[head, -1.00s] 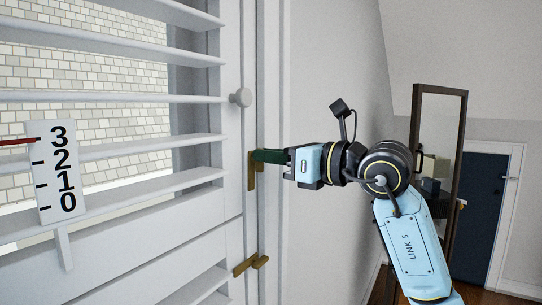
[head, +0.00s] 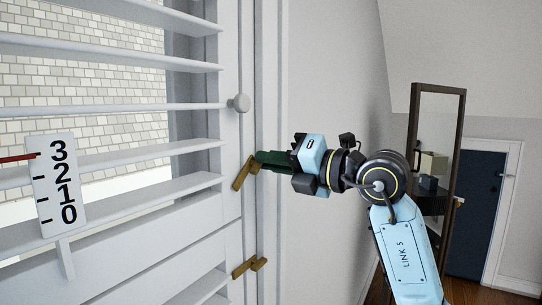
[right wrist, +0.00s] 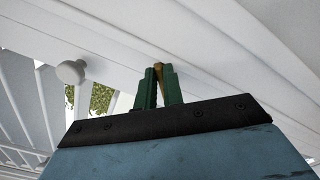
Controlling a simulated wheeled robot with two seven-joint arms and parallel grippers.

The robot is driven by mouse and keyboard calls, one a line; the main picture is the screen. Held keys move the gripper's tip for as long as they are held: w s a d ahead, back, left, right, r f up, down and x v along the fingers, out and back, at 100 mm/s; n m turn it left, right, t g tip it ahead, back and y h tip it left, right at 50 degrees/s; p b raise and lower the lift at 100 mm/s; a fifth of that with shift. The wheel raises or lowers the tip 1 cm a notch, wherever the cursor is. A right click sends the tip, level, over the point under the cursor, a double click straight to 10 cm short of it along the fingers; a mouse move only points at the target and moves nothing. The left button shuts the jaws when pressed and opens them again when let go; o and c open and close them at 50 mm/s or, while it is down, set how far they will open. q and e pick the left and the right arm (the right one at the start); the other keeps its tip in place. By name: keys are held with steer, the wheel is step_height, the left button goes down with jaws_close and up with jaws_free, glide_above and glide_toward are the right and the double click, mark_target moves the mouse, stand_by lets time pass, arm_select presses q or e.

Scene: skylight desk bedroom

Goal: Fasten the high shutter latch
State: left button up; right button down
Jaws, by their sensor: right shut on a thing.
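The high shutter latch (head: 242,174) is a small brass bar on the white shutter's (head: 229,139) right edge, tilted with its lower end to the left. My right gripper (head: 259,161) has dark green fingers closed on the latch's upper end at the frame side. In the right wrist view the green fingers (right wrist: 161,87) are shut with a sliver of the brass latch (right wrist: 159,69) between them. The part inside the fingers is hidden. My left gripper is not in view.
A second brass latch (head: 250,266) sits lower on the same edge. A round white knob (head: 239,103) sticks out above the high latch. A numbered gauge plate (head: 58,187) stands at the left. A tall mirror (head: 437,140) stands at the right, clear of my arm.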

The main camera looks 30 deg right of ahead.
steer(key=shift+d+f+m+p, duration=0.1)
steer(key=shift+f+m+p, duration=0.1)
steer(key=shift+m+p, duration=1.5)
steer(key=shift+f+m+p, duration=0.15)
steer(key=shift+m+p, duration=1.05)
steer(key=shift+m, duration=1)
steer(key=c, duration=1.5)
jaws_free()
steer(key=b+v, duration=0.3)
steer(key=v, duration=1)
steer(key=shift+s+d, duration=0.1)
steer(key=shift+d, duration=0.05)
